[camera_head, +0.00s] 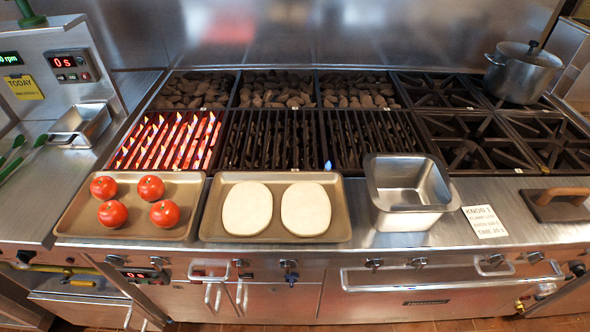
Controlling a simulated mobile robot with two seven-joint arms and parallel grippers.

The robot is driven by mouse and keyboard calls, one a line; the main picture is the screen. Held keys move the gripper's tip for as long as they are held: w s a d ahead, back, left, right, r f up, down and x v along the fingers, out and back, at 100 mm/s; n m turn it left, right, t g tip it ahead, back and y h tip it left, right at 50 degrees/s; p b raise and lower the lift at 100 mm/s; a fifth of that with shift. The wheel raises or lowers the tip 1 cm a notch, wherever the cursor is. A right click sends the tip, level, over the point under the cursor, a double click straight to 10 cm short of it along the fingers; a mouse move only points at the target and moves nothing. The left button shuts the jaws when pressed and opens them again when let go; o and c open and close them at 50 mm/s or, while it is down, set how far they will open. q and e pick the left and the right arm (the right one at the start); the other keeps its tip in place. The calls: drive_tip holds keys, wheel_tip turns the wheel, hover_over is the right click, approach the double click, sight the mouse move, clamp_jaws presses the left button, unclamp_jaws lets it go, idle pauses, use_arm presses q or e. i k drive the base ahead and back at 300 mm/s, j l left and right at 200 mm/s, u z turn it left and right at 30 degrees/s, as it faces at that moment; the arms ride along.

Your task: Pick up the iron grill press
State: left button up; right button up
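The iron grill press (548,211) lies at the far right of the steel counter ledge. It is a flat dark plate with a brown wooden handle on top, and the picture's right edge lies close to it. Neither of my grippers shows in the head view, so I cannot see where they are relative to the press.
A label card (485,222) and an empty steel pan (412,222) lie left of the press. Further left are a tray of dough rounds (275,228) and a tomato tray (85,222). Behind, one grill section (168,140) glows red with flames. A pot (518,75) stands back right.

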sight(556, 204)
drive_tip(key=l+u, duration=0.15)
drive_tip(key=l, duration=0.65)
drive_tip(key=l+u, duration=0.2)
drive_tip(key=l, duration=0.55)
drive_tip(key=k+l+u, duration=0.15)
drive_tip(key=l, duration=0.6)
drive_tip(key=z, duration=1.2)
drive_tip(key=l+u, duration=0.25)
drive_tip(key=u, duration=0.2)
drive_tip(key=l+u, duration=0.2)
drive_tip(key=u, duration=0.25)
